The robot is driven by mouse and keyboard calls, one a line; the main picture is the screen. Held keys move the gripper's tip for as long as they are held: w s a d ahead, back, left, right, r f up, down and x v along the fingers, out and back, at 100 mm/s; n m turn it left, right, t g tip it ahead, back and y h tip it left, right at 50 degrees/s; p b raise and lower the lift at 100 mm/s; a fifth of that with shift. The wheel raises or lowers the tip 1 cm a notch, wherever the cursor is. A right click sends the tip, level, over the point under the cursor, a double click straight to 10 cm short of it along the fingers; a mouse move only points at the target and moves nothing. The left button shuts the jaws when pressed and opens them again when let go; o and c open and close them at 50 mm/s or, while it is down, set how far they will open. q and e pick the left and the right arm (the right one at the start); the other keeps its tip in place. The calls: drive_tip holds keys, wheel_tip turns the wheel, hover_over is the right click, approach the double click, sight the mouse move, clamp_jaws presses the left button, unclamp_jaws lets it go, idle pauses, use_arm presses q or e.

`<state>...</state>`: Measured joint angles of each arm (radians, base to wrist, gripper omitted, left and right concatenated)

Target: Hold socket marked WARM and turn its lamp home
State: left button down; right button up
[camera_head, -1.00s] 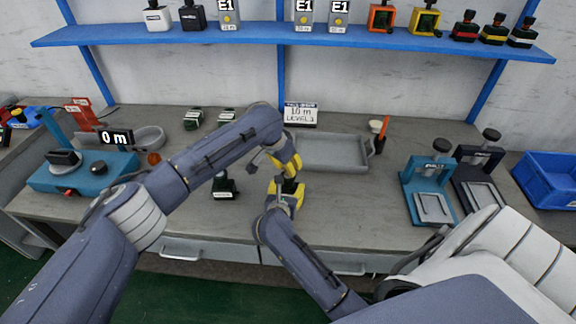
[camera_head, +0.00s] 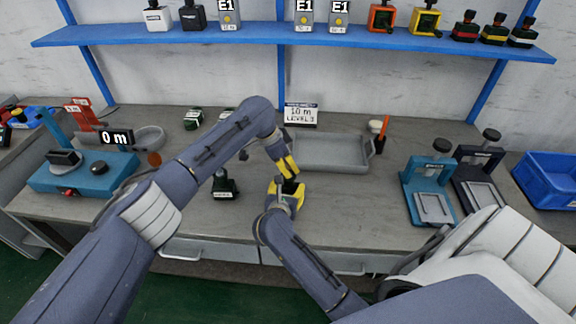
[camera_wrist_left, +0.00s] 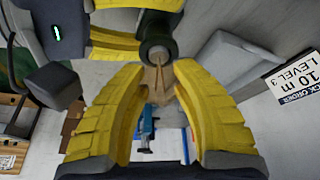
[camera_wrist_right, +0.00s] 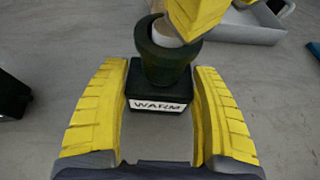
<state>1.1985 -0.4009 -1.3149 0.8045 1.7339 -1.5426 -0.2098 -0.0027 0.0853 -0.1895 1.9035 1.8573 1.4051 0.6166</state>
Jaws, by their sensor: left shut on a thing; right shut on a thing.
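The dark green socket (camera_wrist_right: 160,75) with a white WARM label (camera_wrist_right: 158,105) stands upright between the yellow fingers of my right gripper (camera_wrist_right: 160,95), which is shut on it. In the head view my right gripper (camera_head: 286,193) is low over the bench. My left gripper (camera_head: 290,170) is just above it, with its fingers at the socket's mouth. A white part, seemingly the lamp (camera_wrist_right: 166,32), shows in that mouth, partly hidden by a left finger. In the left wrist view my left gripper (camera_wrist_left: 158,75) is shut on it; its seating depth is unclear.
Another dark socket (camera_head: 224,186) stands left of my grippers. A grey tray (camera_head: 330,168) lies behind to the right, beside a sign (camera_head: 300,114) reading 10 m LEVEL 3. Blue (camera_head: 430,190) and dark (camera_head: 482,180) presses stand at right. Bare bench lies in front.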

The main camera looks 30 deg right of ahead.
use_arm(q)
drive_tip(key=shift+s+d+r+m, duration=0.1)
drive_tip(key=shift+s+d+m, duration=0.05)
drive_tip(key=shift+m, duration=0.25)
drive_tip(key=shift+w, duration=0.2)
idle(0.3)
drive_tip(key=c, duration=0.9)
unclamp_jaws()
drive_tip(key=shift+o, duration=0.2)
drive_tip(key=v, duration=1.2)
drive_tip(key=shift+w, duration=0.25)
